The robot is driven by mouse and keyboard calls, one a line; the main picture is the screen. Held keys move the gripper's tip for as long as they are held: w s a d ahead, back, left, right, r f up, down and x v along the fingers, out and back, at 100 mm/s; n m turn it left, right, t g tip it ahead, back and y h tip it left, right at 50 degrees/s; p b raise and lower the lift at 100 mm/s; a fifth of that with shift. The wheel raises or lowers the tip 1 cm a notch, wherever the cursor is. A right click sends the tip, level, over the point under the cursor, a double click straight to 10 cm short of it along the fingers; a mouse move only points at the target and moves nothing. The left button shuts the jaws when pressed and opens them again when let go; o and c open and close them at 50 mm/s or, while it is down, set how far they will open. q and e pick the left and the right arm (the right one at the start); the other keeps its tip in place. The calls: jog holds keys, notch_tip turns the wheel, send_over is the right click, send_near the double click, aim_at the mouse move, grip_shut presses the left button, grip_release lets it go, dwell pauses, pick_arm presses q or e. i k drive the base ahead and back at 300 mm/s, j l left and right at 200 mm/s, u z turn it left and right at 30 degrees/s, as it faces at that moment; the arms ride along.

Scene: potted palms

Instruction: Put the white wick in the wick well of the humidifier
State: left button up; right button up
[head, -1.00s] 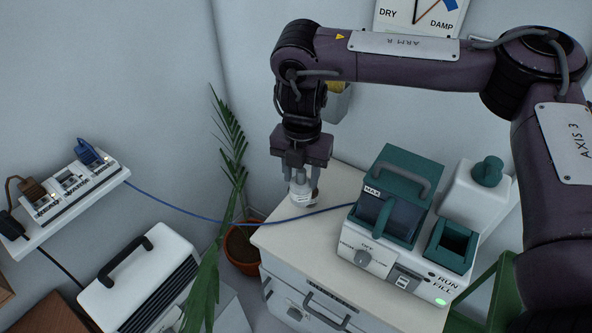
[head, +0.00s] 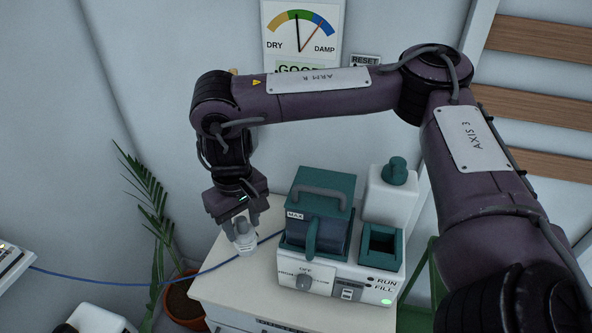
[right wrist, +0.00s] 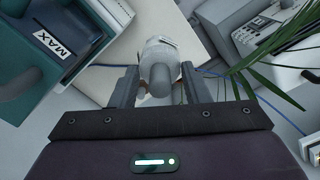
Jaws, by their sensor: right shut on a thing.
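The white wick (head: 243,243) is a pale, stubby piece in the jaws of my right gripper (head: 240,228), left of the humidifier (head: 330,286). The right wrist view shows the wick (right wrist: 160,68) between the two grey fingers. The gripper is shut on it, and leans slightly. I cannot tell whether the wick's lower end touches the cabinet top. The humidifier has a white base and a green-lidded tank marked MAX. A square green-rimmed opening, apparently the wick well (head: 381,256), is at its right, dark and with nothing visible inside. My left gripper is out of view.
The humidifier stands on a pale cabinet (head: 225,292). A white bottle with a green cap (head: 392,190) stands behind the opening. A blue cord (head: 120,280) runs from the left to the humidifier. A potted palm (head: 155,215) is left of the cabinet. A dial (head: 301,40) hangs behind.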

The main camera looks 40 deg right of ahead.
aim_at(379, 250)
jog(key=k+z, duration=0.3)
jog(key=k+l+z, duration=0.15)
jog(key=k+z, duration=0.15)
jog(key=j+z, duration=0.3)
jog(key=i+j+z, duration=0.1)
jog(key=z, duration=0.2)
jog(key=i, duration=0.4)
